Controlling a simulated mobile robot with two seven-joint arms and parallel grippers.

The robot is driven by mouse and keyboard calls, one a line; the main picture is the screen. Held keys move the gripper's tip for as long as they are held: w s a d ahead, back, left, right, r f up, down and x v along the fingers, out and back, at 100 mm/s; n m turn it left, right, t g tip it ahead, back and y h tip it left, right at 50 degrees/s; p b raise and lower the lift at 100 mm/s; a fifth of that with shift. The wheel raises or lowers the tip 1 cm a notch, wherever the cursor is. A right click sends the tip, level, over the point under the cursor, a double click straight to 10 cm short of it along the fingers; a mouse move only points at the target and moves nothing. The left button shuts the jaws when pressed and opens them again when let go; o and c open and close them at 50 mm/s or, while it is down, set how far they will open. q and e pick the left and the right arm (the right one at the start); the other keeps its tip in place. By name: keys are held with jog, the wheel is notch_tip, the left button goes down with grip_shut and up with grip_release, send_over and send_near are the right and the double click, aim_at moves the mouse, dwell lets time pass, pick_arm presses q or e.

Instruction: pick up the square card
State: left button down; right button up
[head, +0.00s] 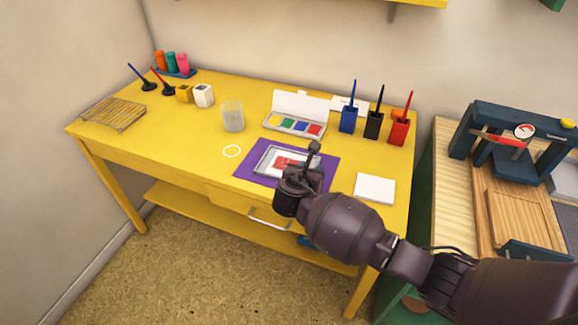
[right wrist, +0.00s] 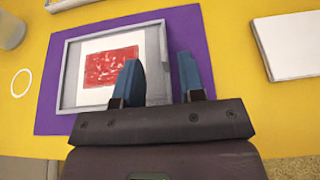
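A white card with a red print (head: 284,162) lies in a shallow grey tray (head: 262,158) on the purple mat; it also shows in the right wrist view (right wrist: 92,48). A white square stack or pad (head: 375,188) lies to the right of the mat, at the upper right of the right wrist view (right wrist: 292,45). I cannot tell whether it is one piece or several sheets. My right gripper (head: 301,172) is over the tray's right part. Its two blue fingers (right wrist: 159,62) are apart with nothing between them. My left gripper is not in view.
The purple mat (head: 244,173) lies on a yellow table (head: 190,125). A white ring (head: 232,151), a glass (head: 233,116) and an open paint box (head: 293,124) are near it. Blue, black and red holders (head: 399,128) stand behind. A side bench (head: 452,190) with a press is at right.

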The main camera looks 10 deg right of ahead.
aim_at(315, 164)
jog(key=b+x, duration=0.1)
jog(key=x, duration=0.3)
jog(key=shift+d+f+b, duration=0.1)
jog(key=shift+d+b, duration=0.1)
jog(key=shift+b, duration=0.1)
jog(key=shift+w+d+f, duration=0.1)
jog(key=shift+w+d, duration=0.1)
jog(key=shift+w, duration=0.05)
grip_shut()
